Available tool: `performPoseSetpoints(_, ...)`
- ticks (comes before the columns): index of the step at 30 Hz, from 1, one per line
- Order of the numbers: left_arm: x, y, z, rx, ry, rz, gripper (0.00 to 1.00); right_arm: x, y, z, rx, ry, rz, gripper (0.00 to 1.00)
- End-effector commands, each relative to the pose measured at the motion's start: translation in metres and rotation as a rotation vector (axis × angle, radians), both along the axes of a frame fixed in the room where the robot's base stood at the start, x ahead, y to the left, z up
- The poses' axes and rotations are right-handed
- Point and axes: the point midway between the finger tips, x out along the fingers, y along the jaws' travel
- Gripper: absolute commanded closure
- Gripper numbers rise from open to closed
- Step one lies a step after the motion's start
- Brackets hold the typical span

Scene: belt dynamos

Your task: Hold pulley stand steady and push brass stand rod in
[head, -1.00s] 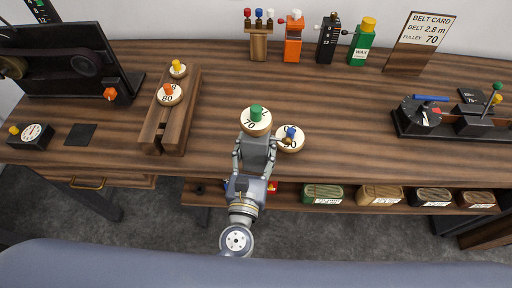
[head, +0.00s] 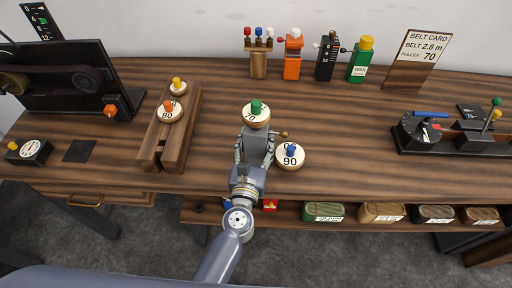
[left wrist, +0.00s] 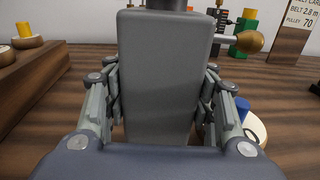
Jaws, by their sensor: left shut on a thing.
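The grey pulley stand (left wrist: 162,80) fills the middle of the left wrist view, upright between my left gripper's fingers. My left gripper (head: 254,150) is shut on it. The pulley marked 70 (head: 247,117), with a green knob, sits over the stand in the head view. The brass stand rod (left wrist: 250,42) sticks out from the stand's right side with a round brass knob; it also shows in the head view (head: 284,134). How deep the rod goes into the stand is hidden. My right gripper is not in view.
A pulley marked 90 (head: 290,162) lies just right of the stand, near the rod. A wooden rack (head: 176,150) with two pulleys is on the left. A black device (head: 425,133) stands at right. Bottles and the belt card (head: 418,58) line the back.

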Motion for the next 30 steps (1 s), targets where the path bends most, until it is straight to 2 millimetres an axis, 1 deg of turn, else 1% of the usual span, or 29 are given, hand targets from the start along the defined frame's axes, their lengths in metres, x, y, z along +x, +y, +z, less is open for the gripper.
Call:
performPoseSetpoints(3, 0.012, 0.000, 0.001, -0.002, -0.008, 0.001, 0.93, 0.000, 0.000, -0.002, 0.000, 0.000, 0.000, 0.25)
performPoseSetpoints(19, 0.057, 0.002, -0.010, -0.001, -0.007, 0.000, 0.93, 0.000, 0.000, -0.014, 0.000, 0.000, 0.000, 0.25)
performPoseSetpoints(24, 0.064, 0.002, -0.011, -0.002, -0.006, 0.000, 0.93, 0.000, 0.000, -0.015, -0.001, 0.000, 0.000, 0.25)
performPoseSetpoints(30, 0.065, 0.002, -0.010, -0.005, -0.008, 0.000, 0.93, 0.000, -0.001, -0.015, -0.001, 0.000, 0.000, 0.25)
